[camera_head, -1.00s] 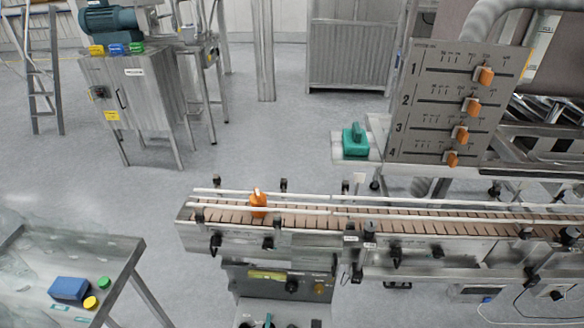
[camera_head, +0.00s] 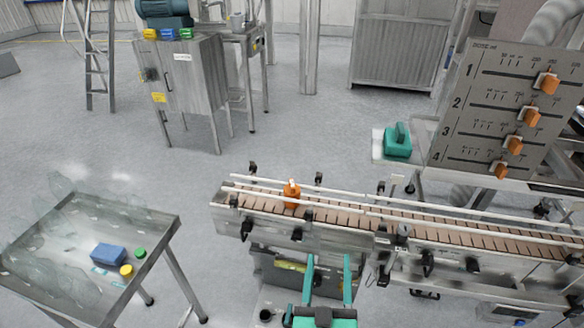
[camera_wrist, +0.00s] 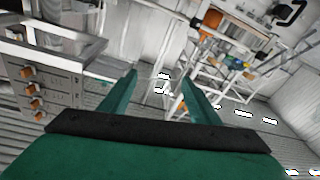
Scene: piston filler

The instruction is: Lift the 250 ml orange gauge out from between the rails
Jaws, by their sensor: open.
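The orange gauge (camera_head: 291,194) stands upright between the white rails (camera_head: 330,207) of the conveyor, near its left end. It has a pale top, and its lower part is partly hidden by the near rail. My gripper (camera_head: 329,264) is at the bottom of the head view, on the near side of the conveyor and below the gauge in the picture. Its two green fingers are apart with nothing between them. In the wrist view my gripper (camera_wrist: 160,84) is also open and empty. I cannot make out the gauge there.
The conveyor (camera_head: 450,225) runs to the right, with rail clamps along both sides. A dose panel (camera_head: 500,110) with orange sliders and a green block (camera_head: 398,141) stand behind it. A steel table (camera_head: 150,262) with a blue block (camera_head: 108,255) is at the left. Open floor lies behind the conveyor.

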